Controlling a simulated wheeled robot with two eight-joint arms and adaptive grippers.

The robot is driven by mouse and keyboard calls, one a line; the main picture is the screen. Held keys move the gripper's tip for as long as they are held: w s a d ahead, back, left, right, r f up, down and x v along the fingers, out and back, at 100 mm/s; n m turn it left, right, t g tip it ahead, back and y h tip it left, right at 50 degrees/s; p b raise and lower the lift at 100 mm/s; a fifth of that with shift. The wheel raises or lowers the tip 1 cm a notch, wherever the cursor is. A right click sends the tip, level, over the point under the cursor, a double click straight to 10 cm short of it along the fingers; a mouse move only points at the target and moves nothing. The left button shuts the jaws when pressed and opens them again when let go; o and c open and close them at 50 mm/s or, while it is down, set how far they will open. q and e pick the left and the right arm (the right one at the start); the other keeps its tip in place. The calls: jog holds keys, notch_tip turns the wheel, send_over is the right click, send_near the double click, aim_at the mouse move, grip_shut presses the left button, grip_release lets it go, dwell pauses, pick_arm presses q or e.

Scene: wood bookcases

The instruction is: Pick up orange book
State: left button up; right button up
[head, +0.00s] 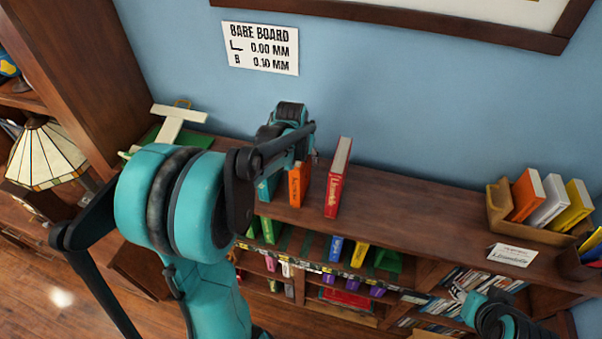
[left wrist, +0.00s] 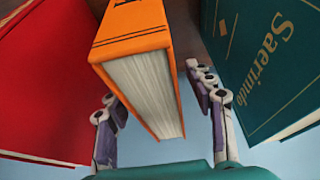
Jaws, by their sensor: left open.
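The orange book (head: 299,184) stands upright on top of the wooden bookcase, between a teal book (head: 268,188) and a red book (head: 338,178). In the left wrist view the orange book (left wrist: 140,65) is between the two fingers of my left gripper (left wrist: 163,130), which is open. One finger is on each side of it, and I cannot tell whether they touch it. The red book (left wrist: 45,80) is to the left and the teal book (left wrist: 262,65) to the right there. In the head view my left arm hides part of the books. My right gripper (head: 460,293) shows at the lower right, small, its fingers unclear.
A wooden crate (head: 496,208) with several books, including another orange one (head: 527,196), stands at the right on the bookcase top (head: 420,212). A white card (head: 512,255) lies before it. The top between the red book and crate is clear. The blue wall is close behind.

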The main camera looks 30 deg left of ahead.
pick_arm(q)
grip_shut()
